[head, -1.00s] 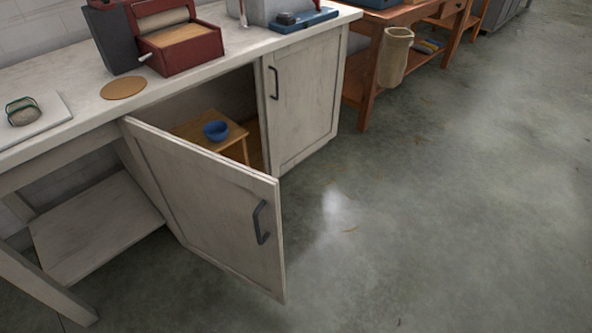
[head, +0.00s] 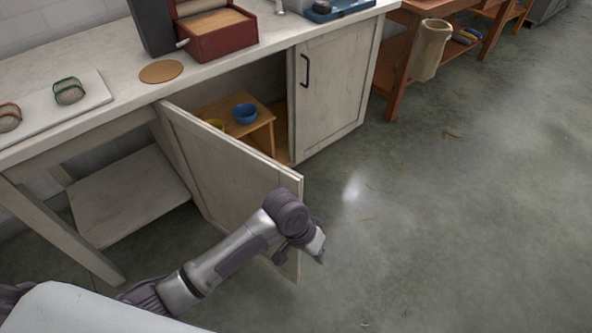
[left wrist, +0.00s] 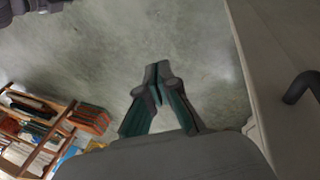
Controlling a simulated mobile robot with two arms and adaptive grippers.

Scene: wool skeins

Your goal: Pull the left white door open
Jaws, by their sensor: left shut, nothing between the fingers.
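The left white door (head: 232,166) stands well open, swung out from the cabinet. Its dark handle (left wrist: 300,88) shows at the right edge of the left wrist view, on the pale door face (left wrist: 270,50); in the head view my left arm covers the handle. My left gripper (head: 318,252) is by the door's free edge, in front of its outer face. In the left wrist view its fingers (left wrist: 157,70) are shut with nothing between them, apart from the handle. My right gripper is not in view.
Inside the cabinet a small wooden stand (head: 262,125) holds a blue bowl (head: 245,113). The right white door (head: 330,90) is shut. The floor to the right is clear.

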